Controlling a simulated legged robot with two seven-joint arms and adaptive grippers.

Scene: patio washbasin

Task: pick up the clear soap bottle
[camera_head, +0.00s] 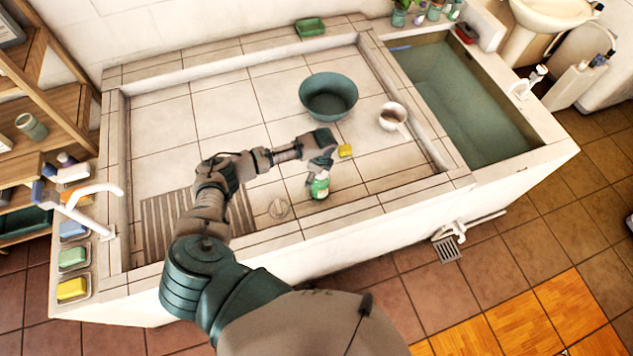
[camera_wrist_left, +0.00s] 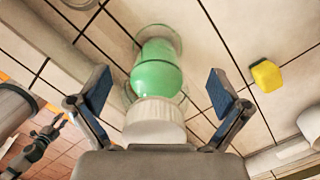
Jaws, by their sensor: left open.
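The soap bottle (camera_head: 320,187), green with a white cap, stands on the tiled basin floor near its front wall. In the left wrist view the bottle (camera_wrist_left: 158,68) shows a clear rim around its green body, with the white cap (camera_wrist_left: 155,122) nearest the camera. My left gripper (camera_head: 319,172) is over the bottle's top in the head view. In the left wrist view its two blue-padded fingers (camera_wrist_left: 160,92) are spread on either side of the bottle, with gaps visible on both sides. My right gripper (camera_wrist_left: 47,130) shows small at the lower left there, its fingers apart and empty.
A yellow block (camera_head: 345,151) lies just beyond the bottle. A green bowl (camera_head: 328,96) and a white dipper (camera_head: 392,117) are farther back. The basin's front wall (camera_head: 370,213) is close.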

